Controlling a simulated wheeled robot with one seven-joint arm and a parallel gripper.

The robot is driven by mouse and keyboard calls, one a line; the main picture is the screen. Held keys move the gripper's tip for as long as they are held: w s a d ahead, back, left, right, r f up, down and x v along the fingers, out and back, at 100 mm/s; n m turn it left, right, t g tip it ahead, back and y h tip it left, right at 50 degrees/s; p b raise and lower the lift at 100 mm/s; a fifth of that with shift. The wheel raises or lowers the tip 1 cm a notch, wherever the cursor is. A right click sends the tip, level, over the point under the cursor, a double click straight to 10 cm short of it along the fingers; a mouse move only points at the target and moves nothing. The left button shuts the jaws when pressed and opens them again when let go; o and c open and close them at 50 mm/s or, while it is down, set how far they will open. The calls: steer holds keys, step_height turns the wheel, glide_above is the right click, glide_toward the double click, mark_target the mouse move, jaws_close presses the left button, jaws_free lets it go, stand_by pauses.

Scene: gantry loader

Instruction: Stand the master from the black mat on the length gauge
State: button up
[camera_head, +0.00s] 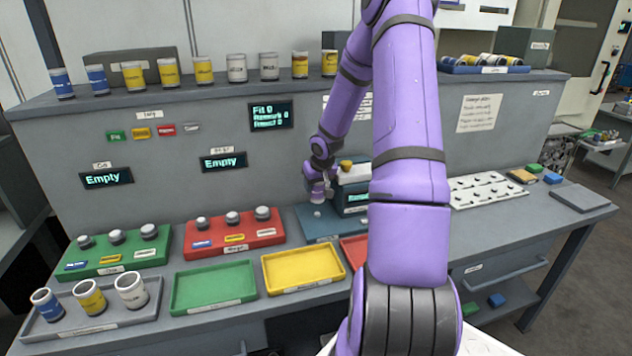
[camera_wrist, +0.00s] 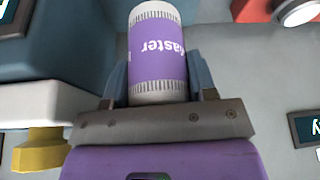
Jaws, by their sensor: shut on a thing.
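The master (camera_wrist: 158,55) is a cylinder with a purple label and pale knurled ends. My gripper (camera_wrist: 158,92) is shut on it, with a finger on each side. In the head view my gripper (camera_head: 321,178) is small and partly behind my arm, with the master (camera_head: 316,197) below it. The length gauge (camera_head: 350,199) is a teal unit with a lit display, a white top and a yellow knob. The master is over the left part of its base, above a small pale round spot. I cannot tell whether it touches. The gauge body (camera_wrist: 62,45) is at left in the wrist view.
A red fixture (camera_head: 200,239) and a green fixture (camera_head: 100,266) stand left of the gauge. Green (camera_head: 212,304), yellow (camera_head: 300,286) and red (camera_head: 352,247) trays lie in front. A grey tray (camera_head: 140,318) holds three cans. A dark grey mat (camera_head: 580,197) lies bare at far right.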

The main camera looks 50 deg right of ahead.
mark_target(320, 184)
steer(key=shift+f, duration=2.95)
steer(key=shift+f, duration=0.25)
steer(key=o, duration=1.2)
steer(key=shift+o, duration=0.2)
steer(key=v, duration=1)
steer(key=shift+s, duration=0.1)
steer(key=shift+s+a+r, duration=0.1)
steer(key=shift+r, duration=0.25)
